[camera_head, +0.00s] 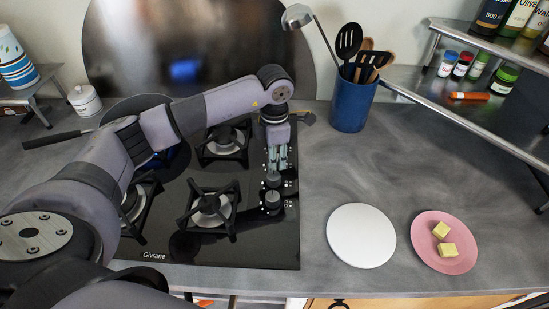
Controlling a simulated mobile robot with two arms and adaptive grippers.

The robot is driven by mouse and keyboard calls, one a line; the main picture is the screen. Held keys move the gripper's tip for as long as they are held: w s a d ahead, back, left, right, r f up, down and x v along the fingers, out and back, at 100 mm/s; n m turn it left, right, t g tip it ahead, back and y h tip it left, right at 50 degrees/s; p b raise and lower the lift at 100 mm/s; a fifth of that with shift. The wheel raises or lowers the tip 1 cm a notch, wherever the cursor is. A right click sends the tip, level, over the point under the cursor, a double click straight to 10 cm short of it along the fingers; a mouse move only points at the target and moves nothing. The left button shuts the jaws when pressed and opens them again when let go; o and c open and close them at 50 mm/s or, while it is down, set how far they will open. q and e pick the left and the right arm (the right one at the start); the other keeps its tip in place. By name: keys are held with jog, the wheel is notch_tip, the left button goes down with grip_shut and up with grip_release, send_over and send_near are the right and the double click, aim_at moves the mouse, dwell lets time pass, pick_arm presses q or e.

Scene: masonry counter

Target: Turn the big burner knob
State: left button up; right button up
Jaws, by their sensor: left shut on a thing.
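A black gas cooktop (262,249) is set in the grey counter, with a column of dark knobs along its right side. Two knobs show in front of my gripper: a nearer knob (271,202) and one just behind it (273,179). My left gripper (279,163) points down over the knob column, shut on a burner knob farther back. The gripper and wrist mostly hide that knob, so its size and angle are unclear. My right gripper is out of view.
Burners with black grates (211,206) lie left of the knobs. A pan handle (55,139) reaches over the left counter. A blue utensil crock (351,105) stands at back right. A white disc (361,236) and a pink plate (464,256) with yellow cubes lie at right.

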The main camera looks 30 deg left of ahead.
pick_arm(q)
jog(key=shift+n, duration=0.6)
jog(key=o, duration=1.2)
jog(key=shift+r, duration=4)
jog(key=shift+r, duration=0.1)
